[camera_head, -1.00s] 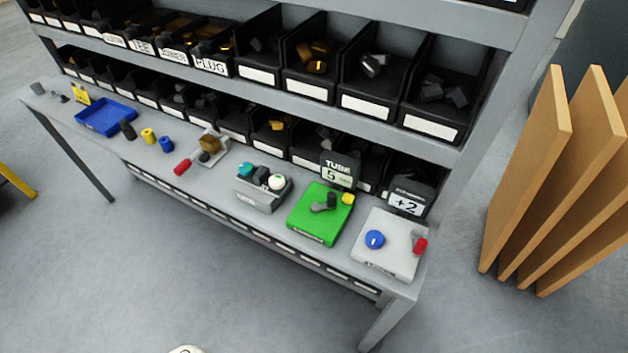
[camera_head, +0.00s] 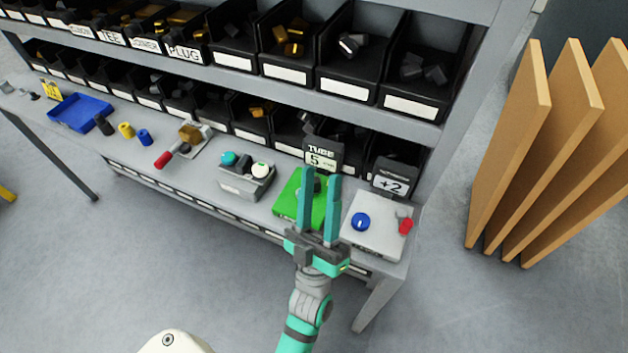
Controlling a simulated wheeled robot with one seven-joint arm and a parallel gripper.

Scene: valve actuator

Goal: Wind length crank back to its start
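A green box (camera_head: 287,196) sits near the right end of the bench, behind my gripper. A display above it (camera_head: 322,157) reads "TUBE 5". My gripper (camera_head: 321,176) is open, its two teal fingers apart and pointing up the picture across the green box. The fingers hide most of the dark crank on that box; I cannot tell whether they touch it. Right of it is a white box (camera_head: 377,236) with a blue knob (camera_head: 360,222) and a red-handled lever (camera_head: 405,227). Its display (camera_head: 391,183) reads "+2". I see no label naming the length crank.
A grey box with round buttons (camera_head: 244,184) stands left of the green box. Further left are a red-handled fixture (camera_head: 163,160), small cylinders and a blue tray (camera_head: 80,111). Shelf bins (camera_head: 428,76) rise behind. Wooden boards (camera_head: 512,140) stand at the right.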

